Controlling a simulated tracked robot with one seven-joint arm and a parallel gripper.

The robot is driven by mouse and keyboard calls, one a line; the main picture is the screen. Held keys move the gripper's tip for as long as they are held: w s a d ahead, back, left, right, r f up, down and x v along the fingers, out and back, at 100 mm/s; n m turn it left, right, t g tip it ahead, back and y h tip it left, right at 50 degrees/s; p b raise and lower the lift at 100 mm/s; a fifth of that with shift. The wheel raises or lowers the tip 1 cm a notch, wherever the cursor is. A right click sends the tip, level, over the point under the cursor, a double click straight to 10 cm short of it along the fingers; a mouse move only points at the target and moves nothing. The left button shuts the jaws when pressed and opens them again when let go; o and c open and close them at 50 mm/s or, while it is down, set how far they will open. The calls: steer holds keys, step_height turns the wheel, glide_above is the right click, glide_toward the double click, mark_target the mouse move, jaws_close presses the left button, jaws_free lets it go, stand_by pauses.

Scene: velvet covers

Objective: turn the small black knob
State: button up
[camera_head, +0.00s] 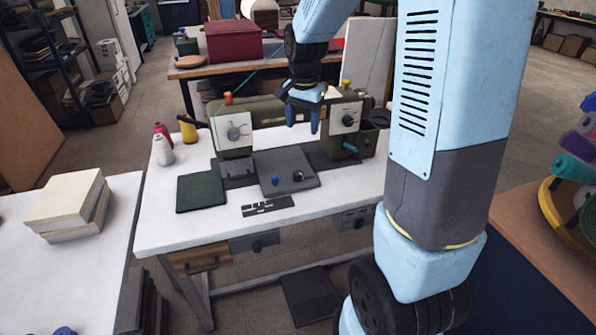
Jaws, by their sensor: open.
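My gripper (303,118) points down with two blue fingers apart and nothing between them. It hangs between the two white panels of a green machine (275,115), above the dark grey plate (284,160) on the white table. A small black knob-like piece (298,175) sits on that plate, below the fingers in the picture and apart from them. A round black knob (348,120) is on the right white panel (344,112), to the right of the gripper. Which of these two is the task's knob, I cannot tell. The left white panel (222,144) has a round grey dial (233,133).
A blue peg (275,182) stands beside the black piece. A green pad (201,192) and a slotted black strip (267,206) lie on the table. Thread cones (163,152) stand at left. A teal handle (349,147) sticks out at right. My arm covers the table's right side.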

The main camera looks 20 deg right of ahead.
steer(key=m+g, duration=0.1)
steer(key=m, duration=0.1)
glide_toward(298, 172)
steer(key=f, duration=0.9)
steer(key=shift+s+f, duration=0.2)
steer(key=c, duration=1)
steer(key=shift+d, duration=0.1)
